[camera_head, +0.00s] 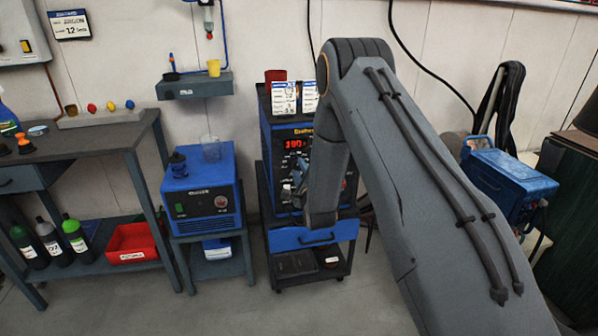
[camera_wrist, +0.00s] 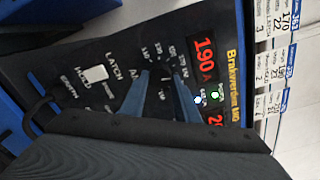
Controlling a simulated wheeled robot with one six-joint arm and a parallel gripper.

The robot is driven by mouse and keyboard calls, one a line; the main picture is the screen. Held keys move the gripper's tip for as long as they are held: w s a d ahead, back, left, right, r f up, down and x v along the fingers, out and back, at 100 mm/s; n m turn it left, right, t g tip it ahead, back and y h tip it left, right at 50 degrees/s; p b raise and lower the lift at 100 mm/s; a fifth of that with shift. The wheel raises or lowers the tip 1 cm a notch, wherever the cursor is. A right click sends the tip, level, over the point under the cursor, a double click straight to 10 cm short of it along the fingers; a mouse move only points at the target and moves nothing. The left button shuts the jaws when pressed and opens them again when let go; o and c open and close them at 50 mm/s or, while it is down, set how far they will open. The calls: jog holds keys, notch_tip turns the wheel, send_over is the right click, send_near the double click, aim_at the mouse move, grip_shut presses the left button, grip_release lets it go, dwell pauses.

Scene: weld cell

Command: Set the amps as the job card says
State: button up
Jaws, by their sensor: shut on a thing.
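The blue and black welder (camera_head: 267,145) stands on a cart in the head view. Its red display (camera_wrist: 204,58) reads 190 A in the wrist view; a second red readout below is mostly hidden. My gripper (camera_wrist: 165,85) is shut on the amps knob (camera_wrist: 164,76), a small dark knob with a ring of numbers around it. The knob is mostly hidden between the fingers. Two white job cards (camera_head: 284,98) (camera_head: 310,97) stand on top of the welder. In the wrist view one card (camera_wrist: 284,22) shows 170, 22 and 3; the other card (camera_wrist: 275,90) is hard to read.
A white switch (camera_wrist: 95,74) marked LATCH and HOLD sits beside the knob. A red cup (camera_head: 275,76) stands by the cards. A blue cooler unit (camera_head: 200,200) is left of the cart, a workbench (camera_head: 85,140) further left. A blue machine (camera_head: 510,180) stands right.

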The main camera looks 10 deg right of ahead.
jog(key=m, duration=0.6)
jog(key=shift+f+b, duration=0.1)
jog(key=shift+b, duration=0.3)
jog(key=shift+m, duration=0.3)
jog(key=o, duration=1)
jog(key=shift+s, duration=3.9)
